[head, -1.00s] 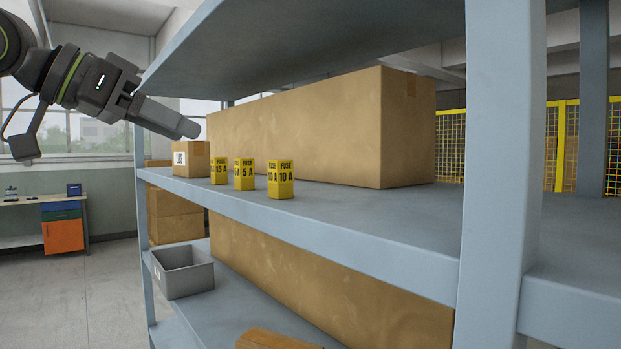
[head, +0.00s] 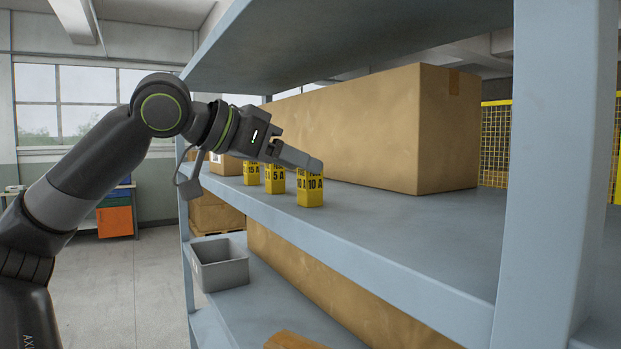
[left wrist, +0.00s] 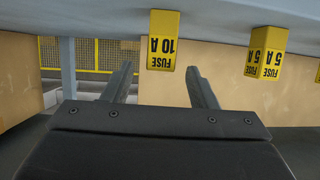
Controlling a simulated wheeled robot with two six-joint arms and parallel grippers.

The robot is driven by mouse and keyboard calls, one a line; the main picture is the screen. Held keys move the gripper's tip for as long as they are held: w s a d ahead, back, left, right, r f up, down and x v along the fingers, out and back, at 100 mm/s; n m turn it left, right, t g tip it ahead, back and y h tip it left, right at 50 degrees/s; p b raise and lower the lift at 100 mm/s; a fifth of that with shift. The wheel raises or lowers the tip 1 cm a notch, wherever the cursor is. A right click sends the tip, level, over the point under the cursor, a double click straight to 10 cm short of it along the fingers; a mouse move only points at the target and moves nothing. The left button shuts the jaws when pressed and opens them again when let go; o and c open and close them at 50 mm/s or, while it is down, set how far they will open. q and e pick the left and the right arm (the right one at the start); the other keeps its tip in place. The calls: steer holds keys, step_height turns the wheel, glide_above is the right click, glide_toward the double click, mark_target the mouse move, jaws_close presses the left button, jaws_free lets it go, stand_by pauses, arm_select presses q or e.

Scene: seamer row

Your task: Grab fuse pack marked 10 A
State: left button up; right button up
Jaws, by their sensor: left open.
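The yellow fuse pack marked 10 A (head: 310,194) stands upright on the grey shelf (head: 400,225), nearest of a row of three. In the left wrist view, which is upside down, the 10 A pack (left wrist: 163,42) shows between and beyond the two fingertips. My left gripper (head: 316,163) is open and empty; in the head view its fingers cover the top of the 10 A pack. The 5 A pack (head: 275,182) and the 15 A pack (head: 251,178) stand farther along the row. My right gripper is not in view.
A long cardboard box (head: 390,130) stands behind the packs. A small carton (head: 225,166) is at the shelf's far end. The upper shelf (head: 340,40) hangs above, and a post (head: 550,180) rises at right. A grey bin (head: 220,264) sits on the lower shelf.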

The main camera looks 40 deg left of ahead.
arm_select(q)
steer(key=shift+w, duration=0.2)
steer(key=p+x, duration=0.3)
steer(key=x, duration=0.1)
steer(key=shift+r, duration=0.2)
steer(key=shift+w+d+f+p, duration=0.15)
steer(key=shift+w+f+p, duration=0.15)
steer(key=shift+w+p, duration=0.15)
steer(key=shift+s, duration=0.1)
steer(key=shift+c, duration=0.3)
steer(key=c, duration=1)
